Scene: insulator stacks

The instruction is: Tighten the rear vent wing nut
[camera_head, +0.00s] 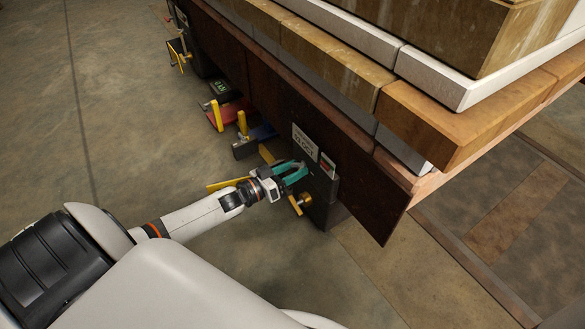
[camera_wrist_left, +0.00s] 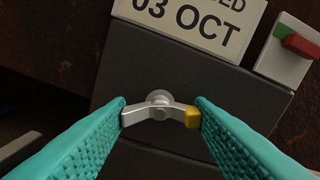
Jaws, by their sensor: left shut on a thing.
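The wing nut (camera_wrist_left: 160,105) is silver with one yellow-tipped wing, on a round stud on the face of a dark grey box (camera_wrist_left: 190,85). Its wings lie roughly level, with the yellow tip at the right. My left gripper (camera_wrist_left: 161,116) has teal ribbed fingers, one at each wing tip, and is shut on the nut. In the head view my left gripper (camera_head: 292,174) reaches the dark box (camera_head: 322,188) on the side of the stack; the nut is hidden there. My right gripper is in neither view.
A white label (camera_wrist_left: 195,20) reading "03 OCT" and a red-and-green indicator (camera_wrist_left: 297,43) sit above the nut. A brass fitting (camera_head: 298,204) is just below my gripper. Yellow-handled fittings (camera_head: 242,122) and a red part (camera_head: 226,115) stick out farther along. Open floor lies left.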

